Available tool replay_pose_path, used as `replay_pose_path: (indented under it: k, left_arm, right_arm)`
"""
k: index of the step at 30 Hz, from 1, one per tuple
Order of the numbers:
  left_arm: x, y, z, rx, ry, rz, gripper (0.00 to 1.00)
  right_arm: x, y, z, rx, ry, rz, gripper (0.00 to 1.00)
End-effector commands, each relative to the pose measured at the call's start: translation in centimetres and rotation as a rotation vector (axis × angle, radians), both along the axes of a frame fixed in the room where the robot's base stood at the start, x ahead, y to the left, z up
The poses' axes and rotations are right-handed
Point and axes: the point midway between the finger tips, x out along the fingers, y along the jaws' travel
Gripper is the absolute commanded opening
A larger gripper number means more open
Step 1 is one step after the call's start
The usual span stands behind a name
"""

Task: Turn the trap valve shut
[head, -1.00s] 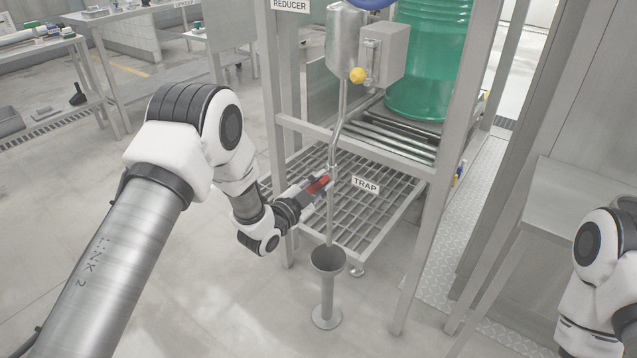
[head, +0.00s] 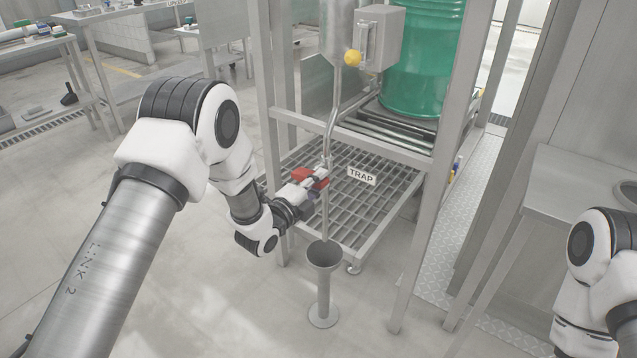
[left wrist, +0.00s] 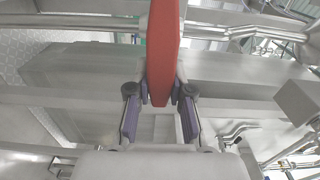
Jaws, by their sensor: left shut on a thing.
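The trap valve's red handle (head: 308,175) sits on the thin vertical drain pipe (head: 329,135), left of the white TRAP label (head: 361,177). My left gripper (head: 316,180) is shut on this handle. In the left wrist view the red handle (left wrist: 163,45) stands upright between the two fingers of my left gripper (left wrist: 161,98), its lower end in their grip. The valve body is small and partly hidden by the gripper in the head view. My right gripper is out of view; only part of my right arm shows at the right edge.
A steel funnel on a stand (head: 324,255) is below the pipe's end. A frame post (head: 262,90) and a slatted shelf (head: 345,215) are close to the gripper. A green drum (head: 422,65) stands on rollers behind. Open floor lies to the left.

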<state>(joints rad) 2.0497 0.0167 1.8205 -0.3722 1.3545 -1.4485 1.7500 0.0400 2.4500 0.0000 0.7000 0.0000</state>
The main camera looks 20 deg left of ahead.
Motion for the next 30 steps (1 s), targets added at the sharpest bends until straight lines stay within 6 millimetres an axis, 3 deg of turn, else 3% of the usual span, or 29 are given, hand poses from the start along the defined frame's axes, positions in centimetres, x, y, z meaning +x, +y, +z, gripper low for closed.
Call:
replay_pose_path:
  k: [19,20,21,22,30]
  left_arm:
    - [-0.02,-0.06,-0.23,0.06,-0.021,-0.001,0.0]
    - [-0.02,-0.06,-0.23,0.06,-0.021,-0.002,0.24]
    - [-0.02,-0.06,-0.23,0.06,-0.021,-0.001,0.38]
    - [-0.02,-0.05,-0.23,0.06,-0.021,-0.001,0.46]
    - [-0.03,-0.01,-0.21,0.059,-0.02,0.0,0.46]
  right_arm:
    - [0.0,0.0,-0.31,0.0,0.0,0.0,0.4]
    - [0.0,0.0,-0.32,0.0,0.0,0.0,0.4]
    - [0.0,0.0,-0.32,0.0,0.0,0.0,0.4]
    - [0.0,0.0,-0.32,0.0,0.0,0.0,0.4]
    - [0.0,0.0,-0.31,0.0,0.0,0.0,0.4]
